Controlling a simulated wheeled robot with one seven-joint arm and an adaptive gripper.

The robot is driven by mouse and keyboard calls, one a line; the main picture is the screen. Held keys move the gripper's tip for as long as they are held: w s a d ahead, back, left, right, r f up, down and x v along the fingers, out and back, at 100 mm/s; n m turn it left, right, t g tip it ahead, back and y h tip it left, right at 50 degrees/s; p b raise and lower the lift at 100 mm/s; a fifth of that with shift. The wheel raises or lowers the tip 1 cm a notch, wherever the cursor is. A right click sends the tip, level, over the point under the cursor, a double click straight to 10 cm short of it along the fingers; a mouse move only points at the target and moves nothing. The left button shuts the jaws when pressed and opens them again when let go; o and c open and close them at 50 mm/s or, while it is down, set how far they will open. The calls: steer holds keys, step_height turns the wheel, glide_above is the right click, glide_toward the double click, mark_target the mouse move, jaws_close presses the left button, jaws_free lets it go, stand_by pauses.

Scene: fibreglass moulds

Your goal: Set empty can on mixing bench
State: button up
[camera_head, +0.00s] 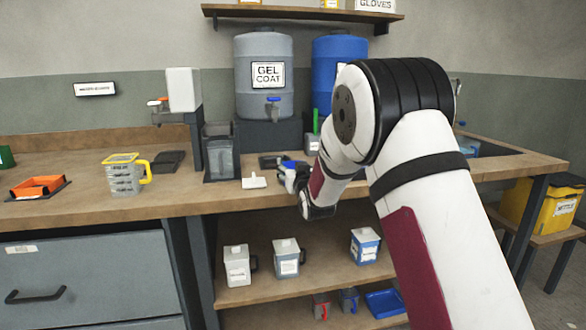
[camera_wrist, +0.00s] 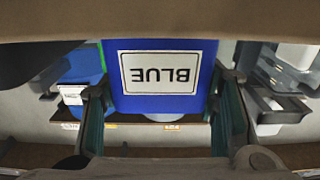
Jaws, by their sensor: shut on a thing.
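A blue can (camera_wrist: 160,72) with a white label reading BLUE fills the middle of the wrist view, where the label appears upside down. My gripper (camera_wrist: 165,112) has one finger on each side of it and is shut on it. In the head view my gripper (camera_head: 291,178) is at the front edge of the wooden mixing bench (camera_head: 215,196), largely hidden by my own wrist. The can is barely visible there. I cannot see inside the can, nor tell whether it touches the bench.
A small white block (camera_head: 254,182) and a grey dispenser (camera_head: 221,155) are left of my gripper. A yellow-rimmed jug (camera_head: 124,176) and an orange tray (camera_head: 38,186) are farther left. The gel coat drum (camera_head: 263,95) stands behind. White-labelled containers (camera_head: 237,266) stand on the lower shelf.

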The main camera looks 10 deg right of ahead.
steer(key=o, duration=1.3)
steer(key=shift+f, duration=0.1)
steer(key=shift+r, duration=0.2)
steer(key=s+g, duration=0.5)
steer(key=s, duration=1.6)
steer(key=s+f+g+p, duration=0.1)
steer(key=s+g, duration=0.5)
steer(key=s, duration=1.6)
steer(key=s+g, duration=0.6)
steer(key=s, duration=1.5)
steer(key=shift+s+d+f, duration=0.15)
steer(key=shift+s+d, duration=0.05)
steer(key=shift+s, duration=0.1)
step_height(320, 180, up, 23)
steer(key=t+p, duration=0.3)
steer(key=p, duration=1.8)
steer(key=shift+p, duration=0.35)
